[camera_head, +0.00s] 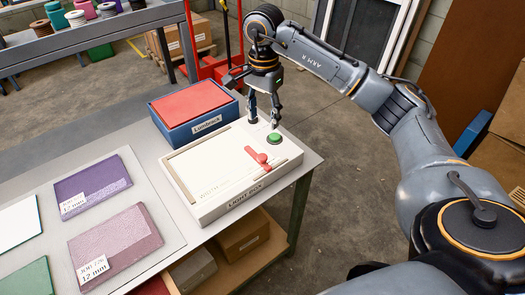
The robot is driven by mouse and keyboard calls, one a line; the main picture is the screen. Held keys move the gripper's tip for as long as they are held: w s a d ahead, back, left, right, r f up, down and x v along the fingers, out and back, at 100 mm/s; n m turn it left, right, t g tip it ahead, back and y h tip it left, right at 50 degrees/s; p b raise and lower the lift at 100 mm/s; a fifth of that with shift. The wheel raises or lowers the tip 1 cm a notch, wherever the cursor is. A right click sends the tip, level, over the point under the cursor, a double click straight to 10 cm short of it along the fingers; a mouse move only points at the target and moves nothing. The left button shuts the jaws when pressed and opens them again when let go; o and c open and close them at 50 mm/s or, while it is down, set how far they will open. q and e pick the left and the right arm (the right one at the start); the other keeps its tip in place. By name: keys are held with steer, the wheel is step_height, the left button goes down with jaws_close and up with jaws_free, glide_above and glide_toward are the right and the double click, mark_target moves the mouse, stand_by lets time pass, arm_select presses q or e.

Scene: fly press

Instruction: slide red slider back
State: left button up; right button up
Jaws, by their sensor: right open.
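The red slider (258,157) is on the top of the white light box (200,177), at its right front part, by a slot. A green round button (274,138) is at the box's back right corner. My right gripper (264,122) points down over the back right corner of the box, with its fingers apart and nothing between them. One fingertip is close to the green button; whether it touches cannot be told. The gripper is behind the slider and apart from it. My left gripper is not in view.
A blue box with a red top (193,103) stands on the table (157,152) behind the light box. Purple and mauve sample boards (92,186) lie to the left. The floor right of the table is clear. Cartons (240,236) sit on the shelf below.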

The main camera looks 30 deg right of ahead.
mark_target(263, 156)
step_height(263, 156, down, 14)
steer(key=p, duration=0.3)
steer(key=shift+r, duration=0.15)
jaws_close()
